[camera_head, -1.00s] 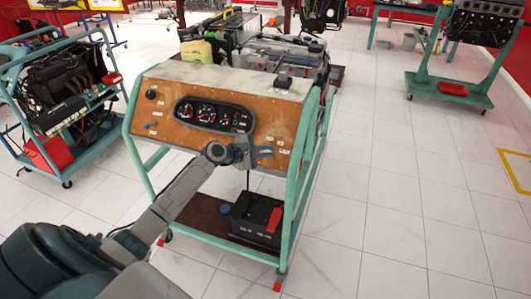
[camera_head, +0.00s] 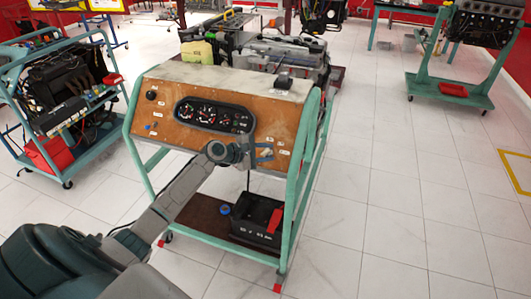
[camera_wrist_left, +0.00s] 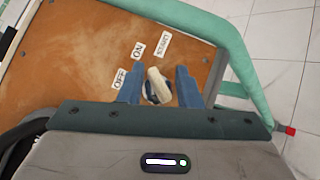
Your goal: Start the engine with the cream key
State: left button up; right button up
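The cream key (camera_wrist_left: 158,84) sits in a round dark switch on the brown panel in the left wrist view. Its upper end leans slightly left, roughly towards the ON label (camera_wrist_left: 138,49). The OFF label (camera_wrist_left: 119,78) is to its left and the START label (camera_wrist_left: 163,46) above it. My left gripper (camera_wrist_left: 159,88) is open, with one blue finger on each side of the key and a gap visible on both sides. In the head view my left gripper (camera_head: 264,153) is at the right part of the panel (camera_head: 160,118) and the key cannot be made out.
The panel belongs to a green-framed engine trainer with a gauge cluster (camera_head: 214,116) and a battery (camera_head: 256,222) below. Other trainers stand at the left (camera_head: 63,90) and back right (camera_head: 450,85). The tiled floor (camera_head: 380,225) at the right is clear.

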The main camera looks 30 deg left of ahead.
pick_arm(q)
jog(key=shift+a, duration=0.1)
jog(key=b+v, duration=0.2)
jog(key=v, duration=0.8)
jog(key=shift+s, duration=0.35)
jog(key=shift+a+r, duration=0.1)
jog(key=shift+r, duration=0.05)
